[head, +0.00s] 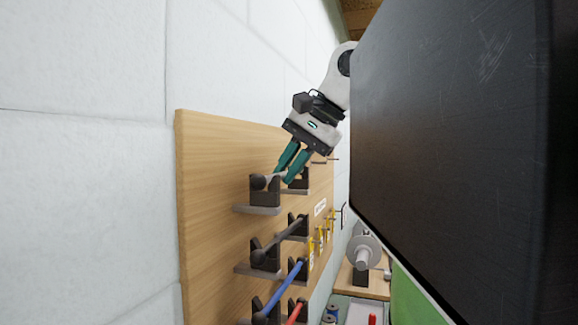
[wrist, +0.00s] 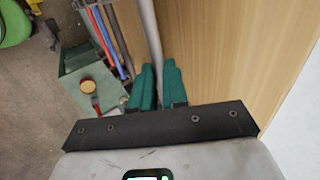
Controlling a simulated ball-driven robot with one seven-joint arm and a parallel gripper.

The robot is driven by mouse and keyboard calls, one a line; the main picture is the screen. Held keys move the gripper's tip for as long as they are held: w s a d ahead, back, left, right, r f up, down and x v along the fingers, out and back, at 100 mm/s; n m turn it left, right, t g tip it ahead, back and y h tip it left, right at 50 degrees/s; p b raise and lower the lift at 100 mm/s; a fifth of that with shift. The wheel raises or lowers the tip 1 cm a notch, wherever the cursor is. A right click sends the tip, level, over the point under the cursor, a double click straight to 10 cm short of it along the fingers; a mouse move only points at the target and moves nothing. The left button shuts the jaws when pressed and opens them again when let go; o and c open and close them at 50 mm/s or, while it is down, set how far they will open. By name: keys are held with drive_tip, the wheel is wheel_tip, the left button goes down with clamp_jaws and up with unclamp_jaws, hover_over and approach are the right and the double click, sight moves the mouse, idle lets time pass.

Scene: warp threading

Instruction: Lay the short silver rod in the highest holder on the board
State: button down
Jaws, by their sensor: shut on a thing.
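My gripper (head: 283,178), with teal fingers, is at the top pair of dark holders on the wooden board. It is shut on a silver rod (wrist: 148,28), which runs up and away between the fingertips (wrist: 158,75) in the wrist view. In the head view the rod's dark knobbed end (head: 257,181) is at the front holder (head: 265,192) of the highest pair. The back holder (head: 300,179) is partly hidden behind the fingers. I cannot tell whether the rod rests fully in both holders.
The board (head: 205,200) stands by a pale block wall (head: 80,170). Below, a grey rod (head: 283,238), a blue rod (head: 285,285) and a red rod (head: 296,311) lie in lower holders. Yellow pieces (head: 320,240) hang on the board. A green box (wrist: 90,72) stands below.

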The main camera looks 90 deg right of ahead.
drive_tip(key=shift+f+b, duration=0.4)
drive_tip(key=shift+f, duration=0.15)
idle(0.4)
drive_tip(key=c, duration=1.1)
unclamp_jaws()
drive_tip(key=shift+r, duration=0.15)
drive_tip(key=b+v, duration=0.1)
drive_tip(key=v, duration=0.9)
drive_tip(key=shift+s+r, duration=0.2)
drive_tip(key=shift+s, duration=0.1)
